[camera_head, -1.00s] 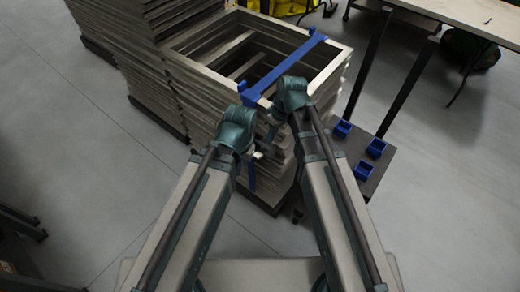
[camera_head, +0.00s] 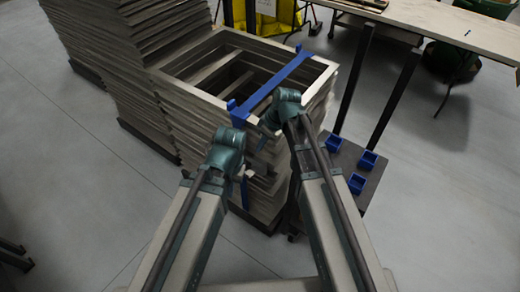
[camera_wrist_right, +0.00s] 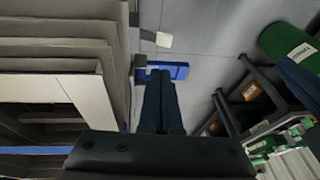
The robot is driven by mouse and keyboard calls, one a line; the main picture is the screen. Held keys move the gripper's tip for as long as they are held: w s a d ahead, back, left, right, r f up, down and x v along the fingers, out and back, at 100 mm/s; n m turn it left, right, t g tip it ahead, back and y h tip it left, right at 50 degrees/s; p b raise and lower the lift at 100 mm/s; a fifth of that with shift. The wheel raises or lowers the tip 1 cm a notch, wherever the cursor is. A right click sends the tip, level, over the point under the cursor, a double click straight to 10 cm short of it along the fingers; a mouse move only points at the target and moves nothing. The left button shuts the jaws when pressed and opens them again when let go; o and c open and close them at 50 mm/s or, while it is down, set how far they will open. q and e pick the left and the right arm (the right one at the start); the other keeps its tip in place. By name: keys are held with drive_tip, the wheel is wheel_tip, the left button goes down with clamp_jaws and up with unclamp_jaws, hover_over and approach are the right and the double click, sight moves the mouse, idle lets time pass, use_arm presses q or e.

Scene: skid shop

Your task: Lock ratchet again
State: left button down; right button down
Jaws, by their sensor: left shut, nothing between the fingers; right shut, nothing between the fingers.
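A blue strap (camera_head: 275,86) runs across the top of a stack of grey frames (camera_head: 195,110), with an upright blue piece at each end. Below its near end, a small dark and pale fitting, perhaps the ratchet (camera_head: 247,173), is on the front of the stack, partly hidden. My left gripper (camera_head: 236,168) is shut and empty beside it, mostly hidden behind its wrist. My right gripper (camera_head: 268,130) is shut and empty, higher up at the stack's front. In the right wrist view its fingers (camera_wrist_right: 160,85) point at a blue part (camera_wrist_right: 168,70) beside the stack's side (camera_wrist_right: 75,55).
A long table (camera_head: 430,20) stands behind at the right. A taller stack (camera_head: 115,50) adjoins at the back left.

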drive_tip(key=b, duration=1)
approach(248, 173)
drive_tip(key=x, duration=0.2)
drive_tip(key=w+x, duration=0.1)
drive_tip(key=x, duration=0.2)
drive_tip(key=shift+d, duration=0.15)
drive_tip(key=shift+s+a+f+b, duration=0.2)
drive_tip(key=shift+s+f+b, duration=0.1)
drive_tip(key=shift+f+b, duration=0.35)
